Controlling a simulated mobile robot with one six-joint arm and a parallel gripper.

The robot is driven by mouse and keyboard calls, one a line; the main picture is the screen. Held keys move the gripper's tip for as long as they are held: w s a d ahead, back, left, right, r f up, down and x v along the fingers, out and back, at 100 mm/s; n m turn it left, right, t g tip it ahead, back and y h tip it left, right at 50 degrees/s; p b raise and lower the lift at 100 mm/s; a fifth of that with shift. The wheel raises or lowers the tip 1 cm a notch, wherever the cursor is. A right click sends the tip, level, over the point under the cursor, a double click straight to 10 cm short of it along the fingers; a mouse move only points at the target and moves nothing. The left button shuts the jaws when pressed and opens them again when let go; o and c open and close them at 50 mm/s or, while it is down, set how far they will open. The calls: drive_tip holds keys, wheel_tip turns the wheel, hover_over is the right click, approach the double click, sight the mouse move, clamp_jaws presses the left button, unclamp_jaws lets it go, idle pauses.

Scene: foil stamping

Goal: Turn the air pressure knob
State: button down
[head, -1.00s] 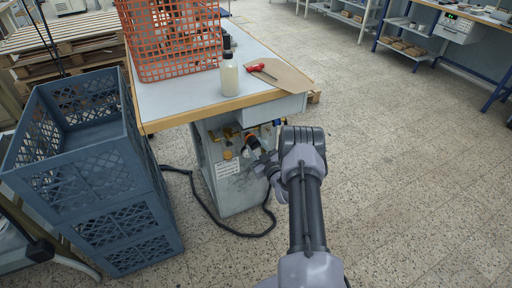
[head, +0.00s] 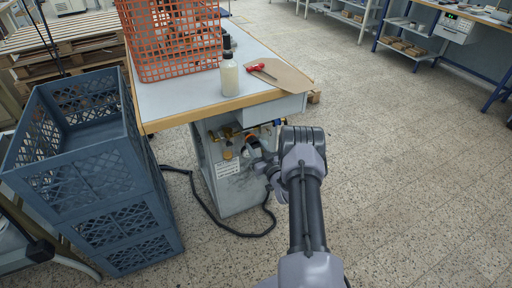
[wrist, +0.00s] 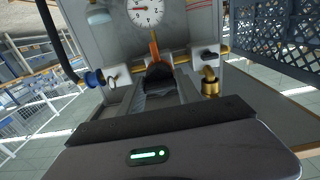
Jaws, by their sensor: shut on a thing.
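The air pressure knob (wrist: 158,73) is dark and sits between my fingertips in the wrist view, below an orange part and a white round pressure gauge (wrist: 145,11). My gripper (wrist: 160,88) is shut on the knob, and its fingers hide the knob's sides. In the head view my gripper (head: 261,160) is at the front of the grey cabinet (head: 236,193) under the table, and the knob is mostly hidden there.
A brass fitting (wrist: 210,83) and a blue-ended fitting (wrist: 94,79) flank the knob. Blue stacked crates (head: 95,170) stand left of the cabinet. A black hose (head: 205,211) lies on the floor. The table (head: 190,101) overhangs the cabinet.

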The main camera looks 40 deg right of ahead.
drive_tip(key=c, duration=0.8)
unclamp_jaws()
drive_tip(key=shift+c, duration=0.2)
drive_tip(key=shift+s, duration=0.1)
drive_tip(key=p+v, duration=0.6)
drive_tip(key=v, duration=1.1)
drive_tip(key=shift+s, duration=0.15)
drive_tip(key=shift+f, duration=0.1)
